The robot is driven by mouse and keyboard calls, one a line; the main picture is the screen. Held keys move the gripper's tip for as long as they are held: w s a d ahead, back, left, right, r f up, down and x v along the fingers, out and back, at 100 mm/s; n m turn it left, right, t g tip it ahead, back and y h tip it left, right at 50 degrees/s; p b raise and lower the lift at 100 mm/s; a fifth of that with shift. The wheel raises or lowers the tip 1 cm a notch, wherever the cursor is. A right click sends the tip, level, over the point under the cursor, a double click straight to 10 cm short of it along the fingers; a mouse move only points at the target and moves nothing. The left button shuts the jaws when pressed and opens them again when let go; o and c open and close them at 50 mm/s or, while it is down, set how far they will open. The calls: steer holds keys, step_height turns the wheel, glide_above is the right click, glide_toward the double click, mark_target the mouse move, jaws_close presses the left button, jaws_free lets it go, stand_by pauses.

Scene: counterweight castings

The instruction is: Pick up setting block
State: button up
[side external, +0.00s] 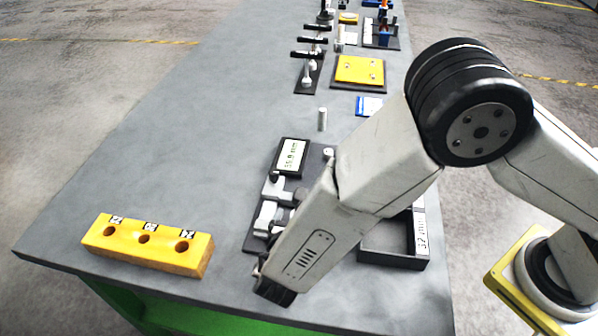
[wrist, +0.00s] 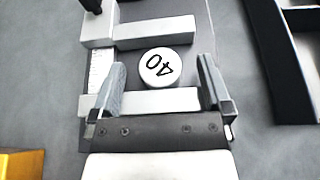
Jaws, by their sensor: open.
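A round block marked 40 (wrist: 161,66), apparently the setting block, sits between the two pale jaws of a caliper-like gauge (wrist: 155,32). In the wrist view my gripper (wrist: 161,75) is open, with one finger on each side of the block and gaps to it. I cannot tell how high the fingers are above it. In the side view the gauge (side external: 271,188) lies on a dark plate with a display, and my gripper (side external: 276,287) is at its near end. My arm hides part of the gauge there, and I cannot make out the block.
A yellow block with three holes (side external: 150,243) lies at the near left. A dark tray (side external: 395,262) is right of the gauge, partly behind my arm. A small grey cylinder (side external: 322,119) stands beyond the display. Fixtures and a yellow plate (side external: 359,71) are farther back.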

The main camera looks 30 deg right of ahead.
steer(key=shift+x, duration=0.9)
steer(key=shift+a, duration=0.1)
jaws_close()
